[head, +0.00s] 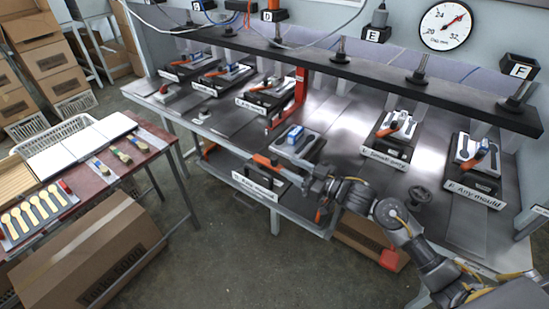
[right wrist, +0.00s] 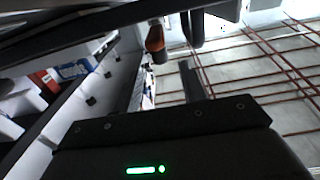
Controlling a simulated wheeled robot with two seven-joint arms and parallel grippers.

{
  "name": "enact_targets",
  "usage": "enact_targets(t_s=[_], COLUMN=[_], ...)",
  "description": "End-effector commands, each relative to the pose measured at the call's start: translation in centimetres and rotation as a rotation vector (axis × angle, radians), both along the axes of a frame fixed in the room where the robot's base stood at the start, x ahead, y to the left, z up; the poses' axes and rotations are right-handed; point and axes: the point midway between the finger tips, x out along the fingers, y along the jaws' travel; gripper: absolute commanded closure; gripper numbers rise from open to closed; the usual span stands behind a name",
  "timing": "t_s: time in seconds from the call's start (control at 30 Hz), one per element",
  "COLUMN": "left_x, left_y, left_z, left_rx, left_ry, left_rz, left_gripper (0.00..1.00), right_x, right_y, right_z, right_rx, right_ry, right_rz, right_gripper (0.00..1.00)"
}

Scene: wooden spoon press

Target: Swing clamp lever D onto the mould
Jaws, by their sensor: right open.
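Mould D (head: 299,142), a blue and light-grey block, sits on a dark plate at the front middle of the bench in the head view. An orange bar (head: 264,160), which looks like clamp lever D, lies at the left front of the mould, off its top. My right gripper (head: 309,178) is open, just in front of the mould, to the right of the orange bar. In the right wrist view an orange piece (right wrist: 155,38) shows beyond my open right fingers (right wrist: 161,82); I cannot tell if they touch it. My left gripper is not in view.
Other clamp stations, including E (head: 395,127) and F (head: 475,153), line the bench under a dark rail (head: 330,62). A red upright (head: 300,92) stands behind the mould. A side table (head: 100,178) with wooden spoons is at left.

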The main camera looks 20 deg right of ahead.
Motion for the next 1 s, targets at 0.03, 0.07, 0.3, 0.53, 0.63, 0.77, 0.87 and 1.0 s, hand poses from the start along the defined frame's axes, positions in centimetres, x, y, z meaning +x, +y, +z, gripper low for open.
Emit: enact_targets(t_s=[0.03, 0.07, 0.3, 0.53, 0.63, 0.77, 0.87, 1.0], left_x=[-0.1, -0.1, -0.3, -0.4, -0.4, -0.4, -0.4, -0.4], left_y=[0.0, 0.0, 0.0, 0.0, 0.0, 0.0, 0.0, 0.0], left_z=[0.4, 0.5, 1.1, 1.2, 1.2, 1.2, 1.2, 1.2], left_rx=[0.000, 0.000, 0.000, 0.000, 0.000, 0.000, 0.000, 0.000], left_ry=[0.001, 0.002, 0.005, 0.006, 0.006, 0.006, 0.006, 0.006], left_rz=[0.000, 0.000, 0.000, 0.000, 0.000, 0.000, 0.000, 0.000], left_gripper=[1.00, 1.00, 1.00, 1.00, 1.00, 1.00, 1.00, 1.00], right_x=[0.8, 1.3, 4.2, 5.3, 5.4, 5.4, 5.3, 5.3], right_y=[0.7, 1.1, 3.4, 4.4, 4.4, 4.4, 4.4, 4.4], right_z=[0.3, 0.3, 0.2, 0.0, 0.0, 0.0, 0.0, 0.0], right_rx=[0.002, 0.003, 0.001, -0.001, -0.001, -0.001, -0.001, -0.001], right_ry=[-0.001, 0.000, 0.001, 0.000, 0.000, 0.000, 0.000, 0.000], right_rz=[-0.001, 0.000, -0.002, -0.002, -0.002, -0.002, -0.001, -0.001], right_gripper=[0.58, 0.58, 0.58, 0.58, 0.58, 0.58, 0.67, 0.86])
